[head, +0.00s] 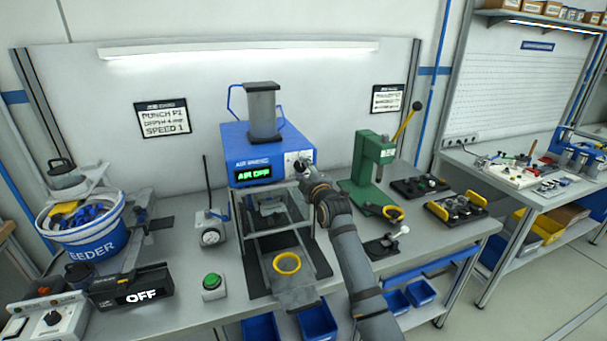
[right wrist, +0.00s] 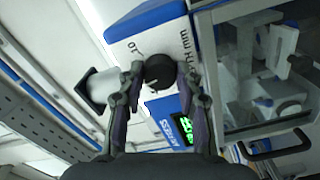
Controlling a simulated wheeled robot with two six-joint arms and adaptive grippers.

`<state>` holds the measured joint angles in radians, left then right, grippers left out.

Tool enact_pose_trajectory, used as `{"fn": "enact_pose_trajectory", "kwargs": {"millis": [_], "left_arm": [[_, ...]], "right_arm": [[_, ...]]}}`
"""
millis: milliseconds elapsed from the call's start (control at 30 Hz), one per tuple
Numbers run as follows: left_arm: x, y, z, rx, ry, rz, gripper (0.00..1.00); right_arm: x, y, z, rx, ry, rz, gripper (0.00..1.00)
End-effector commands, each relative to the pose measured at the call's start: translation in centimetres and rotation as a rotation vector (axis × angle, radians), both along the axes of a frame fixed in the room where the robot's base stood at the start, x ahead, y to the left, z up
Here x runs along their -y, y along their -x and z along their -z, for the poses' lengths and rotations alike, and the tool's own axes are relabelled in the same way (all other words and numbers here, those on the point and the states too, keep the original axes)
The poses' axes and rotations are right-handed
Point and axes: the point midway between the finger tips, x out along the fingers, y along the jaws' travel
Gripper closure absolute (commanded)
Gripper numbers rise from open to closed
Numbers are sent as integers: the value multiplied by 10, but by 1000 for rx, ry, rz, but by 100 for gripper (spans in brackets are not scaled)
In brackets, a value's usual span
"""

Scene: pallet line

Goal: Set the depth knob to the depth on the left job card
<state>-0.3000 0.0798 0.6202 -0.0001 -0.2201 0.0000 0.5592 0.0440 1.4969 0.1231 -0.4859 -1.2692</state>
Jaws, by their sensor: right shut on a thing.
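The left job card (head: 162,118) hangs on the back wall. It reads PUNCH P1, a depth that looks like 4 mm but is blurred, and SPEED 1. The blue air press (head: 262,150) stands below it to the right, its green display (head: 254,174) reading AIR OFF. My right gripper (head: 304,167) is at the white panel on the press front. In the right wrist view its fingers are shut around the black depth knob (right wrist: 158,72), beside a "10" and a partly hidden "mm" label. The knob's exact setting is unclear. My left gripper is out of view.
A green lever press (head: 372,165) stands right of the air press. A yellow ring (head: 287,262) sits at the press front, near a green button (head: 212,282). A feeder bowl (head: 85,235) and a controller reading OFF (head: 132,292) are at the left.

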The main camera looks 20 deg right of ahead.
Motion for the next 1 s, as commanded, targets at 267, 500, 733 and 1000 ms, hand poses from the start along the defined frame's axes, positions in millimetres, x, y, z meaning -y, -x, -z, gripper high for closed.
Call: {"fn": "enact_pose_trajectory", "kwargs": {"millis": [267,500,733,1000], "left_arm": [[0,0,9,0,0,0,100],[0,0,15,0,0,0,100],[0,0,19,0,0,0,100],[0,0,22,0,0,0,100]], "right_arm": [[0,0,2,6,259,-1,97],[0,0,2,14,484,-1,97],[0,0,2,18,670,-1,97],[0,0,2,23,820,-3,97]]}}
